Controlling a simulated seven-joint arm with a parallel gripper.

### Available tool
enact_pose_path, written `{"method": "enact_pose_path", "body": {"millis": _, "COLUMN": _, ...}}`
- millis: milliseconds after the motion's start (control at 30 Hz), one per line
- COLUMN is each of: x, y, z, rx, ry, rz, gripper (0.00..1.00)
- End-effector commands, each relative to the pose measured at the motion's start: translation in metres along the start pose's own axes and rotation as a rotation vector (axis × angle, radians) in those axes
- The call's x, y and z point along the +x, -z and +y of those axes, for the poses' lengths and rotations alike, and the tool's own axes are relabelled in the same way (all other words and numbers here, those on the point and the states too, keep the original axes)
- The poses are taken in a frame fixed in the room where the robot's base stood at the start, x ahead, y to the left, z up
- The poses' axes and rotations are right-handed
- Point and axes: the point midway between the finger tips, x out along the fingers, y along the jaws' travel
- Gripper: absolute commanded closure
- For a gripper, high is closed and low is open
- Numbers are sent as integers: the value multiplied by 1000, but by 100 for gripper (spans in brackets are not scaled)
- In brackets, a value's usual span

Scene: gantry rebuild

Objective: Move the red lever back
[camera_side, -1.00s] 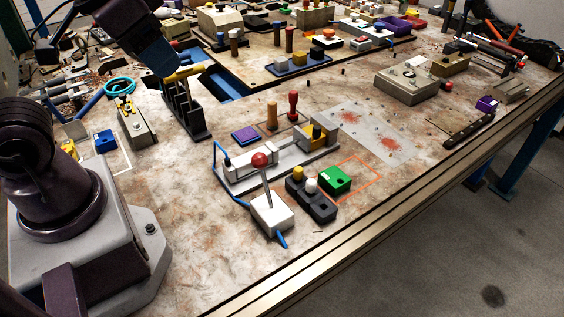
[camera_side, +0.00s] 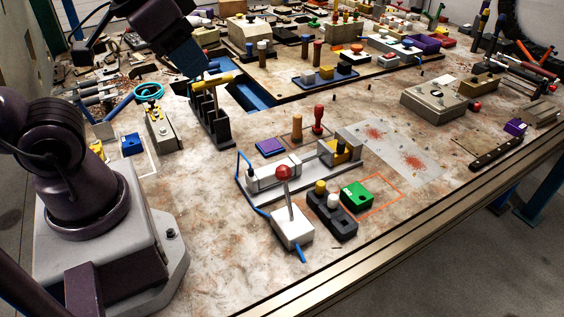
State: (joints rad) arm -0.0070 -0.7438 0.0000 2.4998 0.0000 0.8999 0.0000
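The red lever (camera_side: 289,200) is a thin grey rod with a red ball knob (camera_side: 283,172). It rises from a white box (camera_side: 292,229) near the table's front edge. The rod stands nearly upright, its knob leaning slightly left in the picture. A blue cable runs from the box. My gripper (camera_side: 200,73) is at the upper left, far from the lever, just above a black rack with a yellow-handled thing on it. Its fingers are too dark and small to read, and contact with the yellow thing cannot be told.
A grey fixture (camera_side: 257,187) stands right behind the lever. A black block with yellow and white buttons (camera_side: 331,213) and a green block (camera_side: 356,195) are to its right. The black rack (camera_side: 212,120) lies between my gripper and the lever.

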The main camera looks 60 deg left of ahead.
Motion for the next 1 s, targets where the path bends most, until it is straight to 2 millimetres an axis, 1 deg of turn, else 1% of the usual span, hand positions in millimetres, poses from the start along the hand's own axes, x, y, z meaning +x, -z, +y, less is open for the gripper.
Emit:
{"method": "enact_pose_path", "body": {"millis": 33, "x": 5, "y": -1, "z": -2, "rx": -9, "ry": 4, "rz": -26, "gripper": 83}}
{"method": "enact_pose_path", "body": {"millis": 67, "x": 9, "y": -2, "z": -3, "rx": -14, "ry": 7, "rz": -47, "gripper": 90}}
{"method": "enact_pose_path", "body": {"millis": 100, "x": 15, "y": -2, "z": -5, "rx": -24, "ry": 11, "rz": -78, "gripper": 99}}
{"method": "enact_pose_path", "body": {"millis": 133, "x": 20, "y": 0, "z": -7, "rx": -33, "ry": 14, "rz": -102, "gripper": 100}}
{"method": "enact_pose_path", "body": {"millis": 267, "x": 45, "y": 15, "z": -17, "rx": -85, "ry": 13, "rz": -227, "gripper": 100}}
{"method": "enact_pose_path", "body": {"millis": 433, "x": 84, "y": 38, "z": -30, "rx": -80, "ry": -37, "rz": -395, "gripper": 100}}
{"method": "enact_pose_path", "body": {"millis": 567, "x": 121, "y": 54, "z": -42, "rx": -38, "ry": -112, "rz": -507, "gripper": 100}}
{"method": "enact_pose_path", "body": {"millis": 600, "x": 133, "y": 57, "z": -45, "rx": -18, "ry": -142, "rz": -538, "gripper": 100}}
{"method": "enact_pose_path", "body": {"millis": 700, "x": 162, "y": 66, "z": -53, "rx": 38, "ry": -224, "rz": -594, "gripper": 100}}
{"method": "enact_pose_path", "body": {"millis": 800, "x": 186, "y": 73, "z": -59, "rx": 108, "ry": -312, "rz": -624, "gripper": 100}}
{"method": "enact_pose_path", "body": {"millis": 900, "x": 203, "y": 84, "z": -61, "rx": 208, "ry": -404, "rz": -618, "gripper": 100}}
{"method": "enact_pose_path", "body": {"millis": 1000, "x": 199, "y": 98, "z": -58, "rx": 314, "ry": -459, "rz": -571, "gripper": 100}}
